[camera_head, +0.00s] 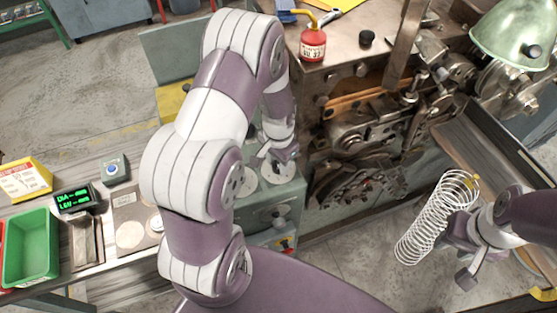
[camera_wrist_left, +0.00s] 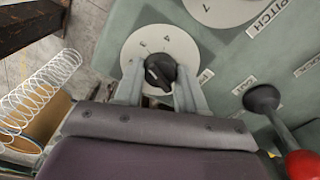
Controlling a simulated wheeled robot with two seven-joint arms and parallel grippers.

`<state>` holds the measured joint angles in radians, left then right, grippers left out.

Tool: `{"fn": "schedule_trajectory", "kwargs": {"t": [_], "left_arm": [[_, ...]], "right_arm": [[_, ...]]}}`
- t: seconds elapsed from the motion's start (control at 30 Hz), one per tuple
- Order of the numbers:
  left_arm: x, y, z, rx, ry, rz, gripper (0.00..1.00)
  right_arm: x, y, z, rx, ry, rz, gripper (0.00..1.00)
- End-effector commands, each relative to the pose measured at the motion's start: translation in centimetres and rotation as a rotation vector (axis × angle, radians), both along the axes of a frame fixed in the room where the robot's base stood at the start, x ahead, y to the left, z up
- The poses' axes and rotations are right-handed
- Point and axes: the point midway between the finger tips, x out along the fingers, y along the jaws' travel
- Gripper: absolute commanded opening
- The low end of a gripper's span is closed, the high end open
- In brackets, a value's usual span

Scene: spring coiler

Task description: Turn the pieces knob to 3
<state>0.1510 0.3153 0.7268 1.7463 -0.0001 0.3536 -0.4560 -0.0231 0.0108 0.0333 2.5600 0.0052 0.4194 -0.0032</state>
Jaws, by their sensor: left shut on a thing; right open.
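In the left wrist view a black knob (camera_wrist_left: 160,70) sits on a pale round numbered dial (camera_wrist_left: 185,50) on a grey-green panel. My left gripper (camera_wrist_left: 160,92) has one finger on each side of it and is shut on it. In the head view my left gripper (camera_head: 278,150) is at the panel, partly behind my arm. My right gripper (camera_head: 462,250) is open, beside a wire spring (camera_head: 425,225).
A second dial (camera_wrist_left: 225,8) labelled PITCH and a red-ended lever (camera_wrist_left: 295,155) are close to the left gripper. The coiler machinery (camera_head: 370,135) stands right of it. A green bin (camera_head: 30,245) and a small display (camera_head: 73,199) are on the left bench.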

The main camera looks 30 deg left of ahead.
Motion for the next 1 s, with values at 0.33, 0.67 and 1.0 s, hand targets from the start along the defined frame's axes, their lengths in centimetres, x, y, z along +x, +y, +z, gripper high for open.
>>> {"fn": "schedule_trajectory", "kwargs": {"t": [0.33, 0.67, 1.0], "left_arm": [[0.0, 0.0, 0.0, 0.0, -0.001, -0.01, 0.09], [0.0, 0.0, 0.0, 0.0, -0.001, -0.009, 0.65], [0.1, 0.0, 2.7, 0.001, -0.007, -0.009, 0.65]], "right_arm": [[0.0, 0.0, 0.0, 0.0, 0.0, 0.0, 0.4], [0.0, 0.0, 0.0, 0.0, 0.0, 0.0, 0.4], [0.0, 0.0, -1.0, 0.0, 0.0, 0.0, 0.4]]}}
